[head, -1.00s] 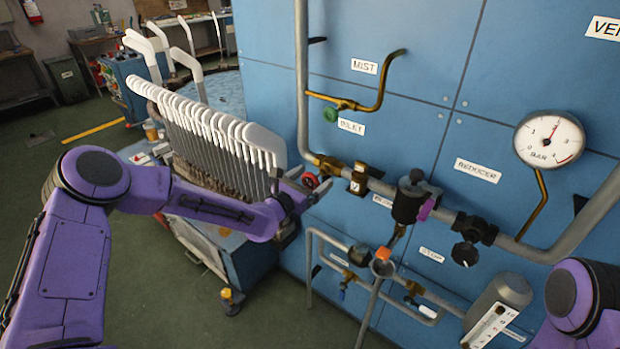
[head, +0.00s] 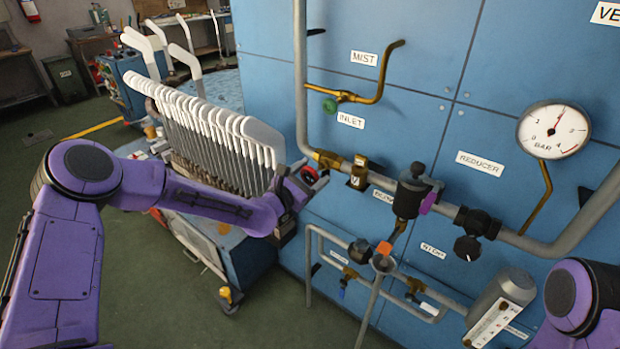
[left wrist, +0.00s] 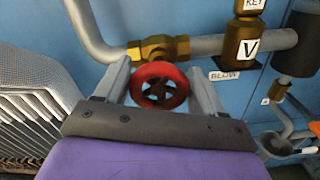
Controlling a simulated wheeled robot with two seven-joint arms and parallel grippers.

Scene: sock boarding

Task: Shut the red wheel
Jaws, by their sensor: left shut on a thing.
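The red wheel (left wrist: 159,86) is a small spoked handwheel on a brass valve (left wrist: 158,48) in the grey pipe, seen in the left wrist view. In the head view only a little of the red wheel (head: 309,172) shows behind my gripper. My left gripper (left wrist: 160,80) has one finger on each side of the wheel and is shut on it. In the head view my left gripper (head: 308,182) is at the pipe bend and partly hides the wheel. My right arm shows at the lower right, but its gripper is out of view.
A brass valve marked V (head: 359,175), a black reducer (head: 410,190) and a gauge (head: 553,131) are to the right. Lower pipes (head: 330,240) run below.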

